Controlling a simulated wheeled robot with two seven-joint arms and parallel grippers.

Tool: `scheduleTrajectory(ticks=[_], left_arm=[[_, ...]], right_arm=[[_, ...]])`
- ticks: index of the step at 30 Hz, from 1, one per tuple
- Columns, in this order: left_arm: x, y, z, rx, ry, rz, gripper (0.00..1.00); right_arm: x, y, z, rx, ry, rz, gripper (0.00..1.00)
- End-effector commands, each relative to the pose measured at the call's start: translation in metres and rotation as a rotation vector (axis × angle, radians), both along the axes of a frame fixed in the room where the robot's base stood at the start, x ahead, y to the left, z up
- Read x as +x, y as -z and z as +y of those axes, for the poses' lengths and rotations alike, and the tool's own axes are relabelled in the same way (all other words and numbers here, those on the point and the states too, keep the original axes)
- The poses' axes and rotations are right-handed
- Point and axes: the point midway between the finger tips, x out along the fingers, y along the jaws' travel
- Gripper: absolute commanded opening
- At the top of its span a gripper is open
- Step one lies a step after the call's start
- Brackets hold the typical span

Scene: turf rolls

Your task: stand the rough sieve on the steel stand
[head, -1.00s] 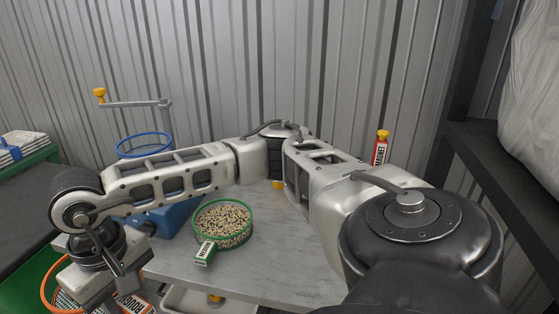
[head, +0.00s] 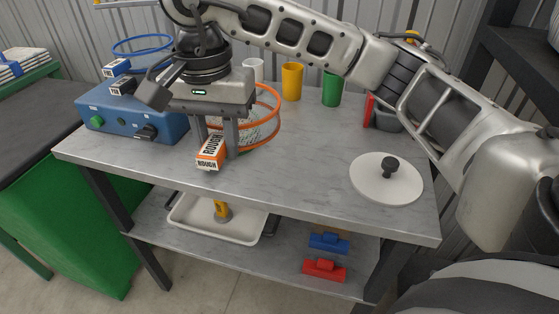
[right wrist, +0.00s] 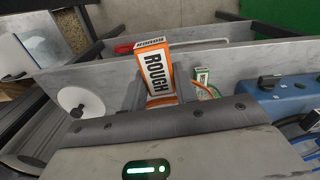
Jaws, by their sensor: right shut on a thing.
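The rough sieve (head: 279,103) has an orange rim and a white-and-orange tag marked ROUGH (head: 210,153). My right gripper (head: 221,140) is shut on it at the tag side, over the table's left-middle part. The tag also shows large in the right wrist view (right wrist: 155,75), where most of the sieve is hidden by the gripper body. In the head view, the gripper hides part of the rim, and I cannot tell whether the sieve touches the table. I cannot pick out the steel stand with certainty. My left gripper is not in view.
A blue machine (head: 140,118) stands at the left, a blue ring (head: 143,43) behind it. A yellow cup (head: 292,82) and green cup (head: 332,88) stand at the back. A white lid (head: 386,186) lies at the right. The table's front middle (head: 300,180) is clear.

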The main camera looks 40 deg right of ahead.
Motion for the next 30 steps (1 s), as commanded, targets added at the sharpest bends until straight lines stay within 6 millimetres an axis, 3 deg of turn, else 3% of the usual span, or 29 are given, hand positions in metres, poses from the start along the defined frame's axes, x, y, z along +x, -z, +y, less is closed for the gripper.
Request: scheduleTrajectory(ticks=[5,15,18,30], left_arm=[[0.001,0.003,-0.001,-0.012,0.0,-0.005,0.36],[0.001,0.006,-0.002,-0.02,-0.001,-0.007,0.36],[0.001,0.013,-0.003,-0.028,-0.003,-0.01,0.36],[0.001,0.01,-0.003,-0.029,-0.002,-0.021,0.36]], right_arm=[[-0.001,0.0,-0.009,0.002,0.095,0.003,0.0],[-0.006,0.037,-0.09,-0.001,0.102,0.006,0.0],[-0.007,0.06,-0.105,0.001,0.097,0.008,0.0],[-0.009,0.094,-0.138,-0.001,0.095,0.004,0.0]])
